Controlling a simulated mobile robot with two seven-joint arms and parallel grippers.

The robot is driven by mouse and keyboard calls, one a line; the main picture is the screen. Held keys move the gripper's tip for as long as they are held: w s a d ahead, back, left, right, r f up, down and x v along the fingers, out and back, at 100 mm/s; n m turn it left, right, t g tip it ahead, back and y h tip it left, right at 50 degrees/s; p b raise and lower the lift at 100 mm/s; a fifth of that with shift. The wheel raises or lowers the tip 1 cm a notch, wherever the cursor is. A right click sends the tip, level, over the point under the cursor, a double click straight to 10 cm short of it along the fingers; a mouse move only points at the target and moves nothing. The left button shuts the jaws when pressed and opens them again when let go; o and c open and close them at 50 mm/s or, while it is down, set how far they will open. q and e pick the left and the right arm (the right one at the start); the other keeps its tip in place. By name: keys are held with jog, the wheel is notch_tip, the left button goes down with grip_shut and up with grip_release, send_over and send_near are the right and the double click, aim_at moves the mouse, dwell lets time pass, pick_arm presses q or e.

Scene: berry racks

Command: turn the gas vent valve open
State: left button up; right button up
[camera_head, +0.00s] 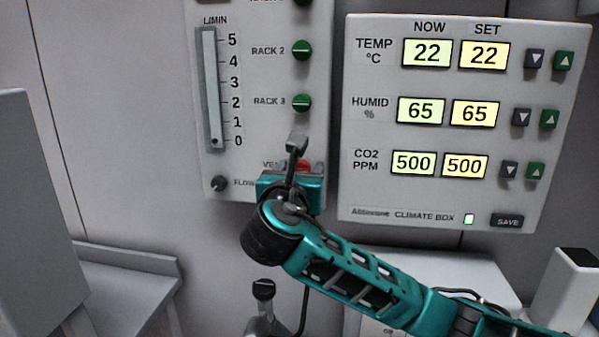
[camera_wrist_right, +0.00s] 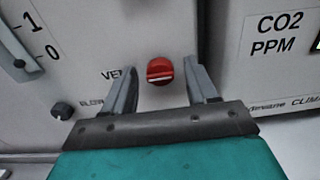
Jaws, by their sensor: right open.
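The vent valve is a red round knob (camera_wrist_right: 160,71) low on the flow panel, beside a partly covered "VE..." label. In the right wrist view a light line runs roughly level across its face. In the head view only a bit of the red knob (camera_head: 303,165) shows behind my gripper. My right gripper (camera_wrist_right: 161,76) is open, with one finger to the left of the knob and one to the right. A gap shows on both sides, and nothing is held. The right gripper also shows in the head view (camera_head: 297,146), in front of the panel. My left gripper is not in view.
The flow panel (camera_head: 207,165) has a L/MIN gauge (camera_head: 209,90), green rack knobs (camera_head: 301,102) and a dark flow knob (camera_head: 219,183). The climate box (camera_head: 385,200) with displays and buttons is close on the right. A grey bench (camera_head: 120,262) is lower left.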

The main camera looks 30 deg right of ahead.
jog(key=c, duration=1)
jog(key=shift+c, duration=0.2)
jog(key=shift+m, duration=0.3)
jog(key=m, duration=1.7)
jog(key=shift+d+f, duration=0.15)
jog(key=shift+f, duration=0.1)
jog(key=shift+m, duration=0.3)
